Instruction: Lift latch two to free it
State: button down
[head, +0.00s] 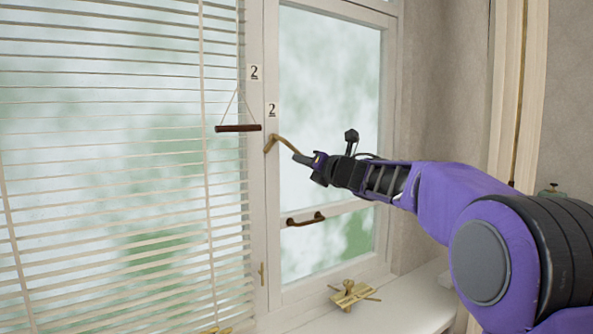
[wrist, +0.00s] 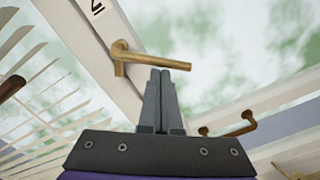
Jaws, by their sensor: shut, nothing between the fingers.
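Latch two is a brass lever handle (head: 284,142) on the white window frame, just below a label marked 2 (head: 272,109). Its arm slants down to the right in the head view. In the wrist view the latch (wrist: 150,60) crosses just beyond my fingertips, its pivot at the left and its free end at the right. My gripper (head: 300,158) is shut and empty, with its tips close to the free end of the latch. The shut fingers also show in the wrist view (wrist: 160,74). I cannot tell whether they touch the latch.
A slatted blind (head: 110,170) covers the left window, with a dark wooden pull bar (head: 238,128) hanging by the post. A bronze handle (head: 305,219) sits lower on the window. A brass fitting (head: 352,295) lies on the sill (head: 400,308). Wall stands at the right.

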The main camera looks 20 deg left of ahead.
jog(key=shift+w+d+r+n+b, duration=0.25)
jog(key=shift+r+n, duration=0.2)
jog(key=shift+n, duration=0.6)
jog(key=shift+w+d+r+n+b, duration=0.1)
jog(key=shift+w+d+r+n, duration=0.3)
jog(key=shift+n, duration=0.7)
jog(key=shift+w+d+r+n+b, duration=0.1)
jog(key=shift+w+r+n+b, duration=0.1)
jog(key=shift+r+n, duration=0.6)
jog(key=shift+f+n, duration=0.25)
